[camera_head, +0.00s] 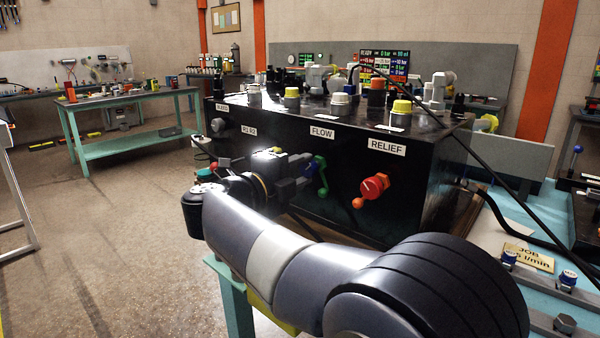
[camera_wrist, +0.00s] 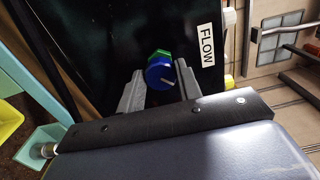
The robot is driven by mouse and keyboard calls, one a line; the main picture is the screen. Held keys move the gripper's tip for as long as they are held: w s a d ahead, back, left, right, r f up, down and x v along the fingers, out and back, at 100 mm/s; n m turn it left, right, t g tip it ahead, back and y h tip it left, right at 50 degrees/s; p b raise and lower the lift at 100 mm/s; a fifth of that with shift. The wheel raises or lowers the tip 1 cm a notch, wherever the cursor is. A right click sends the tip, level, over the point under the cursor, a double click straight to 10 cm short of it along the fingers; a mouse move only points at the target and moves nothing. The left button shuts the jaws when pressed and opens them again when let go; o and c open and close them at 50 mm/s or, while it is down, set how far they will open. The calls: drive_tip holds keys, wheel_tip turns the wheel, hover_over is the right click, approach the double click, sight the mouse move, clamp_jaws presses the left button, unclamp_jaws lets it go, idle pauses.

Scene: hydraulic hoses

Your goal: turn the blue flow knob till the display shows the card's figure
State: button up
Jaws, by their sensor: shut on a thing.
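The blue flow knob (camera_head: 317,164) sits on the front of the black panel under the FLOW label (camera_head: 322,133), with a green part beside it. In the wrist view the blue knob (camera_wrist: 160,74) lies between the two fingers of my gripper (camera_wrist: 160,82), a pale line on its face. My gripper (camera_head: 304,167) is shut on the knob in the head view, partly covering it. The display (camera_head: 385,64) stands behind the unit with coloured rows; its figures are too small to read surely.
The red RELIEF knob (camera_head: 374,186) is close right of the blue knob. A dark knob (camera_head: 218,125) is at the panel's left. A black hose (camera_head: 490,180) crosses the unit's right side. A green-legged table (camera_head: 130,104) stands at the back left, with open floor before it.

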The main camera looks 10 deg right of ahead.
drive_tip(key=o, duration=1)
drive_tip(key=shift+c, duration=0.2)
drive_tip(key=shift+a, duration=0.1)
drive_tip(key=v, duration=1)
drive_tip(key=shift+s+a, duration=0.2)
drive_tip(key=shift+s, duration=0.05)
drive_tip(key=shift+w+d, duration=0.1)
drive_tip(key=x, duration=1)
drive_tip(key=shift+w+d, duration=0.1)
drive_tip(key=shift+d, duration=0.1)
